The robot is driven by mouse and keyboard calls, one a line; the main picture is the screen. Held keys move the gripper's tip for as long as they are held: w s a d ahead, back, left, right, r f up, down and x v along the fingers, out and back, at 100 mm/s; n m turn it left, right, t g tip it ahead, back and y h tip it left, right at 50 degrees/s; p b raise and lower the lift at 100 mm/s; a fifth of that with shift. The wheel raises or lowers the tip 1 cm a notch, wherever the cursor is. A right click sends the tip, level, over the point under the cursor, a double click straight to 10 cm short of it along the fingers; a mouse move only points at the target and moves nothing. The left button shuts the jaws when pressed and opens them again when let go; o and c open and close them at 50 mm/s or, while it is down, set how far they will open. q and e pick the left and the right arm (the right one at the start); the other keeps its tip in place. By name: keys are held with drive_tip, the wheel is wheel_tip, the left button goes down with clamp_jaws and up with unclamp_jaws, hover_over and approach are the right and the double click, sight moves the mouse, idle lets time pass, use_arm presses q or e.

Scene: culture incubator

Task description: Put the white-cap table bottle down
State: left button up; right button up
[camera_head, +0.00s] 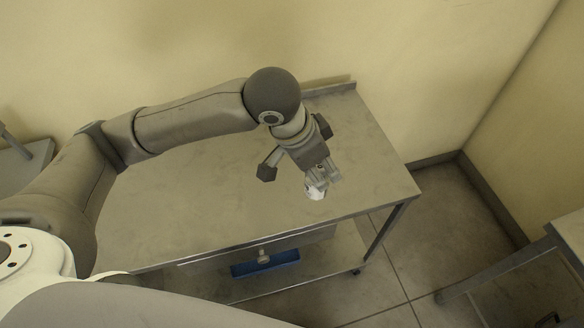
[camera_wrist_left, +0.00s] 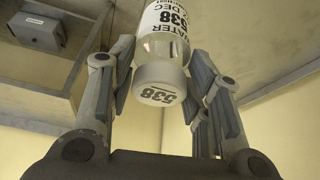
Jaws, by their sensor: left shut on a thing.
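My left gripper (camera_head: 326,178) is over the right part of the metal table (camera_head: 214,205) and is shut on the white-cap bottle (camera_head: 316,191). In the left wrist view, the bottle (camera_wrist_left: 163,38) sits between the fingers of the gripper (camera_wrist_left: 163,85). It is clear with a white label reading WATER and 538. Its white cap, also marked 538, is towards the palm. The fingers partly hide the bottle in the head view. I cannot tell whether its base touches the tabletop. My right gripper is not in view.
The tabletop around the bottle is bare. A raised lip (camera_head: 330,89) runs along its back edge. A blue object (camera_head: 265,264) shows below the front edge. Another metal table (camera_head: 571,235) is at the right. A grey box (camera_wrist_left: 38,31) shows in the wrist view.

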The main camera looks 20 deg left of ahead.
use_arm(q)
drive_tip(key=w+a+f+p, duration=0.1)
drive_tip(key=w+a+f, duration=0.1)
drive_tip(key=f, duration=0.1)
drive_tip(key=w+a+f+p, duration=0.1)
drive_tip(key=w+a+f, duration=0.2)
drive_tip(key=f, duration=0.1)
drive_tip(key=w+a+f, duration=0.2)
drive_tip(key=a+f, duration=0.1)
drive_tip(key=f, duration=0.1)
drive_tip(key=shift+w+f+p, duration=0.25)
drive_tip(key=shift+p, duration=0.15)
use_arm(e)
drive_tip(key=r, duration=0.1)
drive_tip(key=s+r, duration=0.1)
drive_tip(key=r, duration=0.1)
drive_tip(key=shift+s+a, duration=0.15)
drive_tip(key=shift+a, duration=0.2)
use_arm(q)
drive_tip(key=shift+f, duration=0.15)
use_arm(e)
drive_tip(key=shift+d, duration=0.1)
use_arm(q)
drive_tip(key=o, duration=1.1)
drive_tip(key=shift+c, duration=0.2)
